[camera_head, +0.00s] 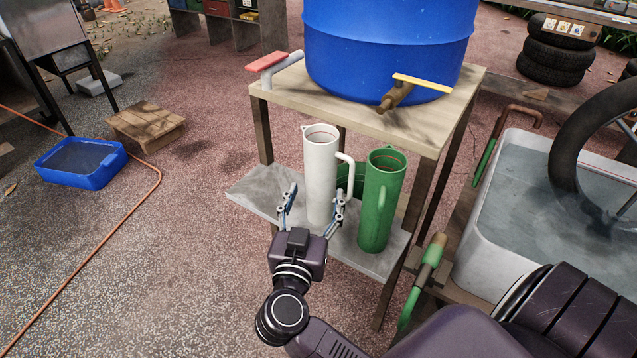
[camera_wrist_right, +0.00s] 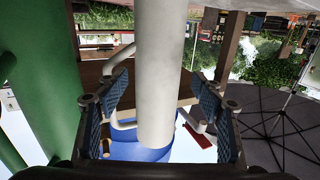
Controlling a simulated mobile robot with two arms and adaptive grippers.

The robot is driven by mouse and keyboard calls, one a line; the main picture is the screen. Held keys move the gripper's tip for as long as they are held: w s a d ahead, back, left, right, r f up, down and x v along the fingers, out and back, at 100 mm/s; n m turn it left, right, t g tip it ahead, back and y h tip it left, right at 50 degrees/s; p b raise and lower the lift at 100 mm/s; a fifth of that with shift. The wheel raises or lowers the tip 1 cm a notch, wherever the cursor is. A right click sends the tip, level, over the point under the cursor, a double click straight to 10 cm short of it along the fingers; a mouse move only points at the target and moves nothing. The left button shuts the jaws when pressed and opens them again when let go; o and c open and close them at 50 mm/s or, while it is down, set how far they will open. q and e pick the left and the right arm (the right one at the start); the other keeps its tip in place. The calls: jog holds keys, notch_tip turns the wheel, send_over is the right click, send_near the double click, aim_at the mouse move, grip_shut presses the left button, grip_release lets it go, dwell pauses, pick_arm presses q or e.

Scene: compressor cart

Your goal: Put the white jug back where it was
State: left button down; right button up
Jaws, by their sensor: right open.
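The white jug (camera_head: 321,170) stands upright on the grey lower shelf (camera_head: 377,262) of a wooden stand, its handle facing right. It also shows large in the right wrist view (camera_wrist_right: 160,60), where the picture is upside down. My right gripper (camera_head: 314,205) is open, with one finger on each side of the jug's body. The wrist view shows gaps between the fingers and the jug. My left gripper is not in view.
A green jug (camera_head: 377,215) stands close at the right on the same shelf. A blue barrel (camera_head: 385,45) with a tap (camera_head: 396,95) sits on the stand's top (camera_head: 350,110). A white water tub (camera_head: 475,245) is at right. The shelf's left end is clear.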

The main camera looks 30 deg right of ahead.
jog(key=shift+v, duration=1.2)
jog(key=a+r+n+t+y, duration=0.7)
jog(key=a+r+t+y, duration=0.3)
jog(key=a, duration=0.4)
jog(key=s+a+f+n+g+y, duration=0.1)
jog(key=a+f+n+g+y, duration=0.6)
jog(key=a+f+n+y, duration=0.3)
jog(key=s+d+f+m+g+h, duration=0.1)
jog(key=s+d+f+g, duration=0.15)
jog(key=f, duration=0.45)
jog(key=s+d+f+m+g+h, duration=0.1)
jog(key=s+f+g, duration=0.3)
jog(key=f, duration=0.3)
pick_arm(q)
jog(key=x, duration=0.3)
jog(key=shift+p, duration=0.4)
pick_arm(e)
jog(key=s+d+f+m+g+h, duration=0.4)
jog(key=s+d+f+g+h, duration=0.1)
jog(key=s+d+f, duration=0.4)
jog(key=s+d, duration=0.2)
jog(key=d, duration=0.2)
jog(key=shift+d+f+g, duration=0.15)
jog(key=shift+d+g, duration=0.1)
jog(key=shift+g, duration=0.1)
